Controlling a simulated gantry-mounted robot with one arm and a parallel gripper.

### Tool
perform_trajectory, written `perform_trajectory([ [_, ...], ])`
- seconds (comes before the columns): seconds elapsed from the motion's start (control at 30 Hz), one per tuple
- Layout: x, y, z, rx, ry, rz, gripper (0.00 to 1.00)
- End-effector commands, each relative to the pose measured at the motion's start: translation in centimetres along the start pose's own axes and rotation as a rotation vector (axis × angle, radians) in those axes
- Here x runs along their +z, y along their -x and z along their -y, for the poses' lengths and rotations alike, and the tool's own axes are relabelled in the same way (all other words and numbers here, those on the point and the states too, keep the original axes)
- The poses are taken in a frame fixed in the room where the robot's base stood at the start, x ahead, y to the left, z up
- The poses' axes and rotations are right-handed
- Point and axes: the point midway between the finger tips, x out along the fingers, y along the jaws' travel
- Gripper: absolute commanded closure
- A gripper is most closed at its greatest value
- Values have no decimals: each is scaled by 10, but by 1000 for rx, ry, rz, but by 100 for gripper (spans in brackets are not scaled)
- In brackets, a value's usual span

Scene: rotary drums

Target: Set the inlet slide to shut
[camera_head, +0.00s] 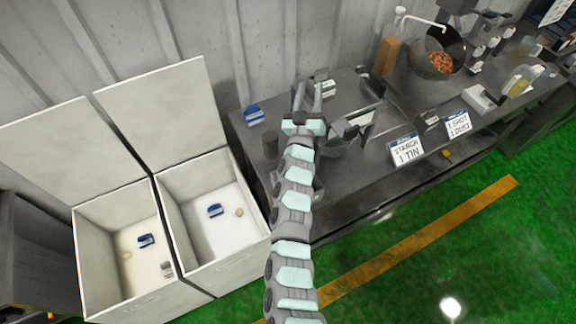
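My gripper (308,94) is over the grey bench, near its left end, with its fingers pointing toward the back wall. Its two thin fingers stand apart, and I see nothing between them. Just right of it is a grey metal fixture (352,127) with upright plates; I cannot tell whether it touches my gripper. A tilted dark drum (447,48) with orange-brown pieces inside stands further right on the bench. I cannot make out which part is the inlet slide or how it is set. My arm hides part of the bench's left side.
Two open white bins (262,222) with raised lids stand left of the bench, holding small items. A blue-and-white block (253,114) lies on the bench's left end. Cards reading "STARCH 1 TIN" (406,150) and "1 SHOT" (457,124) stand at the front edge. Green floor is clear.

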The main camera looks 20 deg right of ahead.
Motion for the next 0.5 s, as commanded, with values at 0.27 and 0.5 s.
perform_trajectory([
  [0.27,-11,56,0,72,-82,-118,63],
  [0.5,-27,100,-3,107,-140,-226,63],
])
